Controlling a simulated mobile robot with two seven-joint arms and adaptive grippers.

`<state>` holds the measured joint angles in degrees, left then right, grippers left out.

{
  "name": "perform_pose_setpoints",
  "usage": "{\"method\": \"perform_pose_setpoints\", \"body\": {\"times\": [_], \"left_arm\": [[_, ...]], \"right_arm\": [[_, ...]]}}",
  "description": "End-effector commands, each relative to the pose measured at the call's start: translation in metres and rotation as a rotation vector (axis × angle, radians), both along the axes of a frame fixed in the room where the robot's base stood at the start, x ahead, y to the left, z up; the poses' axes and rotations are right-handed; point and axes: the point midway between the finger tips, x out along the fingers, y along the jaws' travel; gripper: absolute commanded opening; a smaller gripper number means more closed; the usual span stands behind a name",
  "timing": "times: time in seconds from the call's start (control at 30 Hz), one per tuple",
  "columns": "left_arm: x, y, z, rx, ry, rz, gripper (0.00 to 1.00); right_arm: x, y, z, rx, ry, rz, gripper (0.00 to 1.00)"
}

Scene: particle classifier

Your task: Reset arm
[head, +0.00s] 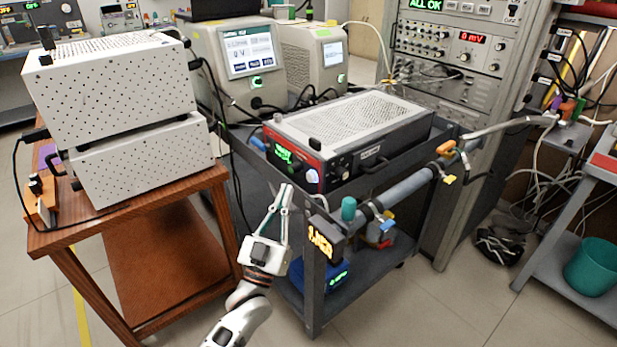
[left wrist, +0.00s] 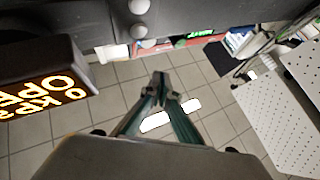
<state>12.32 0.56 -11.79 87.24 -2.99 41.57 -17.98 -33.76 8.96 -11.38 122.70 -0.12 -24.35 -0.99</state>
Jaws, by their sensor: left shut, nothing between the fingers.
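My left gripper (head: 285,190) comes in from the bottom of the head view. Its two fingers point up and are shut with nothing between them. It is in front of the dark cart's front left corner, beside the red-fronted instrument. In the left wrist view the fingertips (left wrist: 160,84) meet over the tiled floor. A black display box with orange digits (head: 322,240) is just right of the gripper, and it also shows at the left of the left wrist view (left wrist: 40,85). My right gripper is not in view.
The dark cart (head: 312,290) holds a perforated instrument with a red front (head: 300,158). A wooden table (head: 80,240) with two white perforated boxes (head: 115,90) stands at left. A grey pipe (head: 405,187) runs along the cart's right side. A teal bin (head: 592,266) stands far right.

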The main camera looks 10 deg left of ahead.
Motion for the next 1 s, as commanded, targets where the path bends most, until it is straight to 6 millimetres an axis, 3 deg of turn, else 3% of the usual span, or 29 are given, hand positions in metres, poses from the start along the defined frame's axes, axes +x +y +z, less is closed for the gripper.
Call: {"method": "perform_pose_setpoints", "body": {"times": [0.63, 0.73, 0.83, 1.0], "left_arm": [[-0.004, 0.0, -0.006, 0.011, 0.028, -0.002, 0.0], [-0.017, -0.003, -0.026, 0.045, 0.114, -0.011, 0.0], [-0.042, -0.007, -0.061, 0.097, 0.257, -0.027, 0.0], [-0.107, -0.009, -0.132, 0.191, 0.551, -0.057, 0.0]], "right_arm": [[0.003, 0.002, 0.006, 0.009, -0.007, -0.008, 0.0], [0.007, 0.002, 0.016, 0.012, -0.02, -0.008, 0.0], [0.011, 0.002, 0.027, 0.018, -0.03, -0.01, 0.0], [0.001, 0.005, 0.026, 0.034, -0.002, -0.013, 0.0]]}}
